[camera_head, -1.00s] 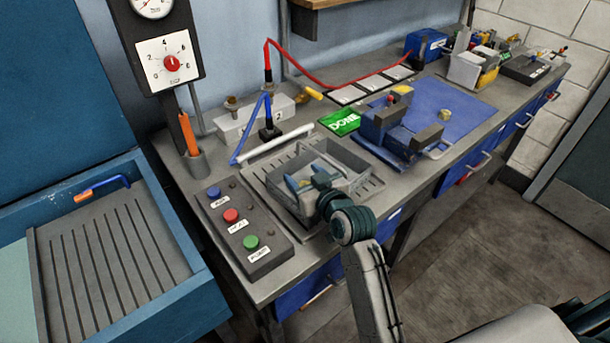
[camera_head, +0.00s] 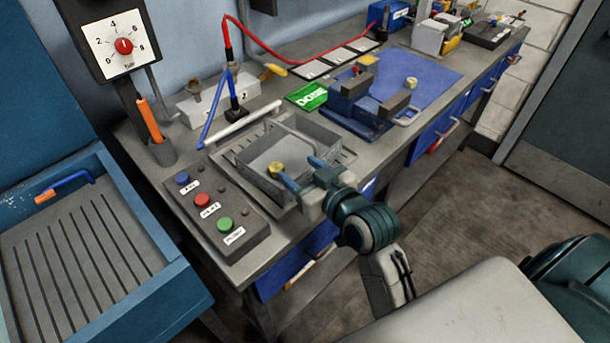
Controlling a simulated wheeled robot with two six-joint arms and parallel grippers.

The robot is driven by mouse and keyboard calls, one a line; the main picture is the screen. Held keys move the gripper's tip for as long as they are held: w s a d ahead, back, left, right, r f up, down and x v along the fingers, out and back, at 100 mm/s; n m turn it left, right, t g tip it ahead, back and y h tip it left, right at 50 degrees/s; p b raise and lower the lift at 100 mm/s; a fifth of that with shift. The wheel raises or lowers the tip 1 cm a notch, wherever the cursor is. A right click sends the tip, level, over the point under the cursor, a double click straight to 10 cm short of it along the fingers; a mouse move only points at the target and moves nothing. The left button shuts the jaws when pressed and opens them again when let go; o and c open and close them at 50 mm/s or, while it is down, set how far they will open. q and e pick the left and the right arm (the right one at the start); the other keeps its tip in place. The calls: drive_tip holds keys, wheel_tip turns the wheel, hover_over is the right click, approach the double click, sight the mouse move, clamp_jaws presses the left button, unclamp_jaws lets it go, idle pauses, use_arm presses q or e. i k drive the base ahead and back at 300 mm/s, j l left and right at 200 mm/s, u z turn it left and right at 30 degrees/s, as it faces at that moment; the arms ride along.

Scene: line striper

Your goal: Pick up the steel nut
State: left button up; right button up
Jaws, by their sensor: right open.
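A small yellowish, nut-like piece (camera_head: 277,168) lies in the grey wire-handled tray (camera_head: 240,163) on the bench; its colour looks more brass than steel. Another small yellowish piece (camera_head: 411,82) sits on the blue mat (camera_head: 440,72) farther right. I cannot tell for certain which of them is the steel nut. My right gripper (camera_head: 304,173) is open, its two blue fingers at the tray's right side, just right of the piece in the tray. Nothing shows between the fingers. My left gripper is out of view.
A button box (camera_head: 213,208) with blue, red and green buttons stands left of the tray. A blue vise (camera_head: 365,105) and a green DONE pad (camera_head: 307,96) are behind it to the right. A blue-rimmed grooved basin (camera_head: 70,245) is at left.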

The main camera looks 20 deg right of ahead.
sight(410, 83)
drive_tip(key=z, duration=1.45)
